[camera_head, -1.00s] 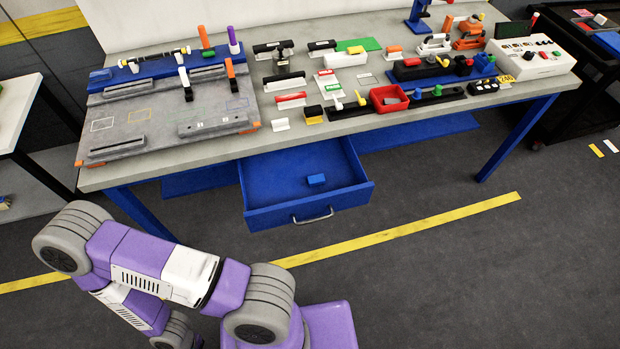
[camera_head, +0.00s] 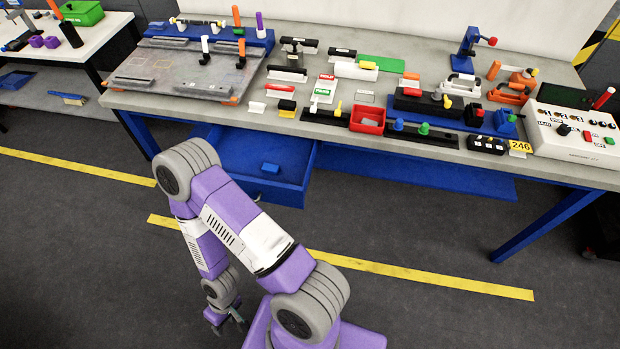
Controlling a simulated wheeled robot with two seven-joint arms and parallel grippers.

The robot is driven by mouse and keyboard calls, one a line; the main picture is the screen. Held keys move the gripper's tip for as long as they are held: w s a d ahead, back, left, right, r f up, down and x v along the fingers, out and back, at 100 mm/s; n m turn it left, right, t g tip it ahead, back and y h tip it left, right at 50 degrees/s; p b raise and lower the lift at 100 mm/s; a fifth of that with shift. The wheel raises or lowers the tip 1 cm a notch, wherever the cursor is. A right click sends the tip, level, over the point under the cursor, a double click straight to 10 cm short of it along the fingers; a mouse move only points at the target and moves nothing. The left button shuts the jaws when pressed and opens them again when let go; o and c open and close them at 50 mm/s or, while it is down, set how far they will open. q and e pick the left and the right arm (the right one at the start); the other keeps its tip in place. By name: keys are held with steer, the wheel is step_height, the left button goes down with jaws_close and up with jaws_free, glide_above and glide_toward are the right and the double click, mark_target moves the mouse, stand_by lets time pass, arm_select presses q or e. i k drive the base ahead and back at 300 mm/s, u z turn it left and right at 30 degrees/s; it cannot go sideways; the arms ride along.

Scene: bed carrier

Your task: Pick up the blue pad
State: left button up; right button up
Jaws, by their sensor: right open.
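The blue pad (camera_head: 270,168) is a small blue block lying in the open blue drawer (camera_head: 294,191) under the workbench. Nothing touches it but the drawer. My right gripper (camera_head: 228,324) hangs low over the floor, in front of and below the drawer, well apart from the pad. It is open and empty, small in the view and partly dark. My purple and grey arm rises beside the drawer and hides part of its left front. My left gripper is out of view.
The workbench (camera_head: 345,140) above the drawer carries several tools, a red bin (camera_head: 367,119) and a white control box (camera_head: 575,134). A blue bench leg (camera_head: 545,227) stands at the right. Another bench (camera_head: 50,50) is at the left. The floor in front is clear, with yellow lines.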

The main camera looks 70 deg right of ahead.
mark_target(269, 168)
steer(key=k, duration=0.15)
steer(key=z, duration=1.15)
